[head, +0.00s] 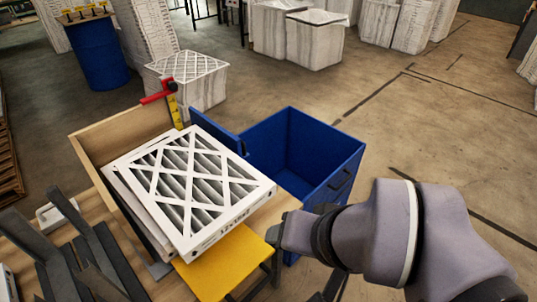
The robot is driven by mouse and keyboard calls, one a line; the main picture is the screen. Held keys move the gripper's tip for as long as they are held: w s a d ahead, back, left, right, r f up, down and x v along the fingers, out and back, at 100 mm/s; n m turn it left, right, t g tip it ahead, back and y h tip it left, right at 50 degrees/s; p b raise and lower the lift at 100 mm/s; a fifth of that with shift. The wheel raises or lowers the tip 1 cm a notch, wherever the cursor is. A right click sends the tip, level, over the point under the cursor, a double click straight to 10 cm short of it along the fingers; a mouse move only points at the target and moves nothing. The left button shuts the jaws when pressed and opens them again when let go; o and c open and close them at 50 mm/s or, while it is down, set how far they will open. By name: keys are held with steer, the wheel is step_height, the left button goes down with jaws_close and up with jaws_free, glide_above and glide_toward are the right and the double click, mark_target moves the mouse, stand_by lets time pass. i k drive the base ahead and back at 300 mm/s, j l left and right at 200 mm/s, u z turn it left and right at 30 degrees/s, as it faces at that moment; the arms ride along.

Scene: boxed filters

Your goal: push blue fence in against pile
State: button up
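The blue fence (218,133) is a narrow upright blue panel behind the upper right side of the pile. The pile (200,185) is a stack of white-framed pleated filters with a lattice face. The top filter lies skewed over those below and hides the fence's lower part. I cannot tell whether fence and pile touch. My gripper (277,234) is at the end of my purple-grey arm, to the right of the pile's near right corner, beside the yellow plate. Its fingers are dark and mostly hidden, so their opening does not show.
A wooden backboard (118,142) stands behind the pile. A red handle (158,92) and yellow scale (176,112) rise beside the fence. A yellow plate (232,265) is in front. An empty blue bin (335,180) stands right. Dark slotted racks (90,245) are at lower left.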

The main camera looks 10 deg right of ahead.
mark_target(237, 146)
steer(key=i+l, duration=0.5)
steer(key=i, duration=0.15)
steer(key=i+l+u, duration=0.1)
steer(key=i+l, duration=0.45)
steer(key=i, duration=0.1)
